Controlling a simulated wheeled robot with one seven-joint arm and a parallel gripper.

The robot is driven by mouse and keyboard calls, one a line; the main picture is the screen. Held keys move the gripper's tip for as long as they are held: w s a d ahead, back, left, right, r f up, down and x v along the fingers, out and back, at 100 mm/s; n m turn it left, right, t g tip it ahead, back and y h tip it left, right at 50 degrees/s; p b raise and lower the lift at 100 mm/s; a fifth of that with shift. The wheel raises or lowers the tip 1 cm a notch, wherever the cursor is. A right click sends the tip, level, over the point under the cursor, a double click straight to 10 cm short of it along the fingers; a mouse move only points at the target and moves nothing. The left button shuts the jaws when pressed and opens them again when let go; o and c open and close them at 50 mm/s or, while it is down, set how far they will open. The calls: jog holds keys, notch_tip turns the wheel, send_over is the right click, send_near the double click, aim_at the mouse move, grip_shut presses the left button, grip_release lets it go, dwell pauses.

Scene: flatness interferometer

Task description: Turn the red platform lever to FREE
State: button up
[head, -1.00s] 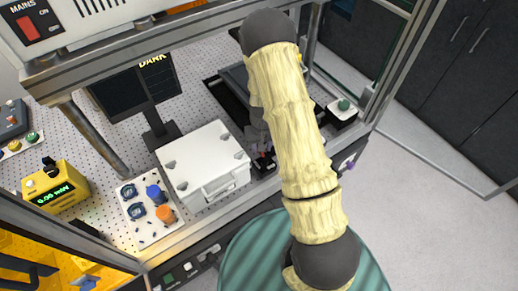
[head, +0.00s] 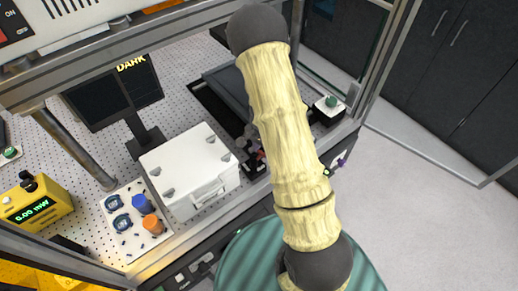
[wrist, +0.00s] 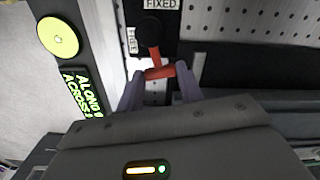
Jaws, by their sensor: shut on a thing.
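In the wrist view the red platform lever (wrist: 160,72) hangs from a black round pivot (wrist: 150,32) and points toward the bottom of the picture, with a short red crossbar at its end. A FIXED label (wrist: 160,4) sits above the pivot and a FREE label (wrist: 132,40) to its left. My gripper (wrist: 160,76) has its two purple fingers on either side of the crossbar, shut on it. In the head view my arm hides most of the gripper and lever; a small bit of red shows beside the arm.
A white box (head: 190,165) stands left of my arm, beside a panel with blue and orange knobs (head: 138,212). A monitor (head: 115,95) reading DARK stands behind. Frame posts and a top beam surround the bench.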

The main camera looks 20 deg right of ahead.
jog(key=shift+s+d+m, duration=0.2)
jog(key=shift+s+m, duration=0.2)
jog(key=shift+m, duration=0.7)
jog(key=o, duration=1)
jog(key=shift+r, duration=0.1)
notch_tip(320, 180, up, 17)
jog(key=shift+r+b, duration=0.15)
jog(key=shift+b, duration=0.8)
jog(key=shift+s, duration=0.1)
